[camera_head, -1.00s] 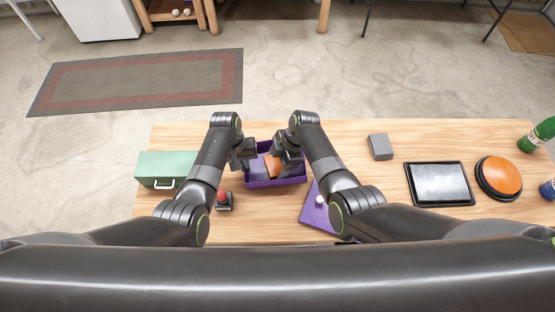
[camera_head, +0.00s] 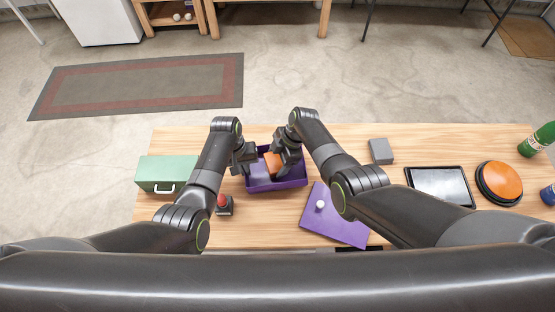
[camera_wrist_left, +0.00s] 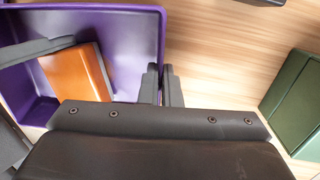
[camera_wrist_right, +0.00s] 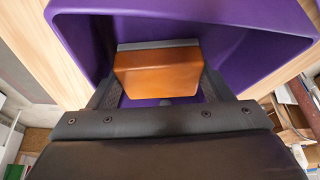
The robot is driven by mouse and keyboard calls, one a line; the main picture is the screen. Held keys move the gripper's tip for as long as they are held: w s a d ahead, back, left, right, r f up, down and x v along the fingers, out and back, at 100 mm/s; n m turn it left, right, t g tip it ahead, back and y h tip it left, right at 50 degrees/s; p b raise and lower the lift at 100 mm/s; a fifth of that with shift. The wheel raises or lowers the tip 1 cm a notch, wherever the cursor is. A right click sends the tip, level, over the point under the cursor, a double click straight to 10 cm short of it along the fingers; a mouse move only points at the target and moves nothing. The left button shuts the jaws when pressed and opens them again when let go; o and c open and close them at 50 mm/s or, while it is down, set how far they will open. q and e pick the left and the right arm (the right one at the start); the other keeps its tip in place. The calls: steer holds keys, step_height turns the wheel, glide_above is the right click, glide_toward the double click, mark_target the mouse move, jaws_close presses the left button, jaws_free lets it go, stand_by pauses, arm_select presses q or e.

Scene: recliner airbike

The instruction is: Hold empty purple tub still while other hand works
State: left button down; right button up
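The purple tub (camera_head: 292,184) stands on the wooden table in front of me. An orange block (camera_wrist_right: 157,73) is inside it, so the tub is not empty. My left gripper (camera_wrist_left: 161,75) is at the tub's left side, with its two fingers closed around the side wall. My right gripper (camera_wrist_right: 162,75) reaches into the tub from above. Its fingers lie against both sides of the orange block. The right arm hides part of the tub in the head view.
A purple lid (camera_head: 336,217) with a white knob lies at the front. A red-buttoned device (camera_head: 223,204) is near my left arm. A green box (camera_head: 163,174) is at left. A grey box (camera_head: 381,151), tablet (camera_head: 440,185) and orange button (camera_head: 499,182) are at right.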

mark_target(276, 169)
steer(key=shift+w+d+r, duration=0.1)
steer(key=shift+w+r, duration=0.1)
steer(key=shift+r, duration=0.2)
stand_by(0.3)
steer(key=c, duration=0.6)
steer(key=shift+r, duration=0.1)
steer(key=shift+r, duration=0.1)
steer(key=shift+s, duration=0.1)
steer(key=shift+s, duration=1.55)
steer(key=shift+w+f, duration=0.15)
steer(key=shift+w, duration=0.65)
steer(key=shift+w+f, duration=0.15)
steer(key=shift+w, duration=0.65)
